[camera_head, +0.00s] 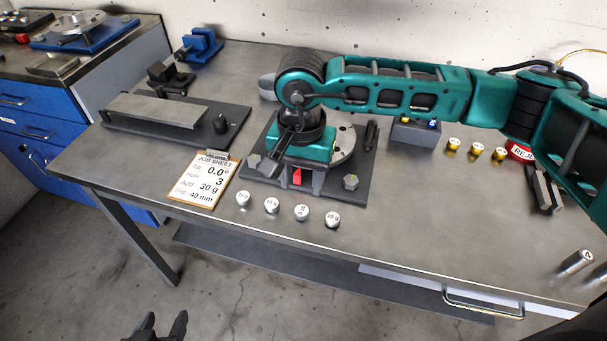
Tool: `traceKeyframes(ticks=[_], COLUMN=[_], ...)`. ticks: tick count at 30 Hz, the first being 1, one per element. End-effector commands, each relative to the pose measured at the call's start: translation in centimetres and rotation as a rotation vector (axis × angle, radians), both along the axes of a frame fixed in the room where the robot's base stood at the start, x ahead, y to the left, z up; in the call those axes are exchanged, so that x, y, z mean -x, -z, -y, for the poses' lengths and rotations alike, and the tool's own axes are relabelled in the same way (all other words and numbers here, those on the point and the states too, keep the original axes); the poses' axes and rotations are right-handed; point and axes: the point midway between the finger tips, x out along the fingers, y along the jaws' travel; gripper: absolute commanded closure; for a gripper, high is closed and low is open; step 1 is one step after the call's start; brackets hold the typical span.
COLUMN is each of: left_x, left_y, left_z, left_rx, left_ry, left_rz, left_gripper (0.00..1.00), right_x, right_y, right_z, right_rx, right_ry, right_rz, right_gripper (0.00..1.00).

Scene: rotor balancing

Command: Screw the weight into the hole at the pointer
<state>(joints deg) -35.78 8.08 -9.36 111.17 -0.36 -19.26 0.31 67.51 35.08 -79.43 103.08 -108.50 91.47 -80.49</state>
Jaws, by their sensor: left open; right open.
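The rotor (345,147) is a grey disc on a dark base plate (371,168) in the middle of the table. My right gripper (290,172) reaches in from the right and is open at the rotor's front side, hiding much of the disc and its holes. A red pointer (297,177) shows just below the gripper. I cannot see a weight between its fingers. Several silver weights, among them one at the left end (243,198) and one at the right end (332,219), stand in a row in front of the base. My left gripper (164,326) is open and empty, low before the table.
A job sheet (203,181) reads hole 3, add 30 g. A dark stand with a grey bar (157,110) is to its left. Brass weights (477,149) and a red reject container (520,150) stand at right.

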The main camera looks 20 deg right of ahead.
Motion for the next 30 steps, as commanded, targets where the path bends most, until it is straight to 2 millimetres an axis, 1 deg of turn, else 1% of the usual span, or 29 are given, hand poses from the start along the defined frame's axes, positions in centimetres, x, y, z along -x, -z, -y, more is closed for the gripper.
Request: traceKeyframes(ticks=[7, 13, 14, 15, 16, 19, 22, 25, 30], left_x=[-0.1, -0.1, -0.1, -0.1, -0.1, 0.0, 0.0, 0.0, -0.4], left_y=[0.7, 1.9, 2.2, 3.1, 3.6, 5.0, 5.8, 5.7, 4.8], left_z=[0.0, -0.1, -0.1, -0.1, -0.1, -0.1, 0.0, 0.3, 0.8], left_rx=[0.000, -0.001, -0.001, -0.001, -0.001, -0.002, 0.000, 0.004, 0.012], left_ry=[-0.001, 0.000, 0.000, -0.001, -0.001, -0.001, 0.000, 0.006, 0.013], left_rz=[0.001, 0.001, 0.002, 0.004, 0.005, 0.000, -0.012, -0.011, 0.003], left_gripper=[0.44, 0.44, 0.44, 0.44, 0.44, 0.44, 0.44, 0.44, 0.44], right_x=[0.0, 0.1, 0.1, 0.0, 0.0, 0.0, 0.0, 0.0, 0.0], right_y=[1.6, 4.3, 4.7, 5.6, 6.0, 7.2, 7.9, 8.1, 8.0], right_z=[0.1, 0.0, 0.0, 0.0, 0.0, 0.0, 0.0, 0.0, 0.0], right_rx=[0.003, 0.001, 0.001, 0.000, 0.000, 0.000, -0.001, -0.001, -0.001], right_ry=[0.000, 0.000, 0.000, 0.000, 0.000, 0.000, 0.000, 0.000, 0.001], right_rz=[-0.002, -0.003, -0.003, -0.001, -0.001, -0.001, -0.001, -0.001, -0.001], right_gripper=[0.51, 0.51, 0.51, 0.51, 0.51, 0.51, 0.51, 0.51, 0.51])
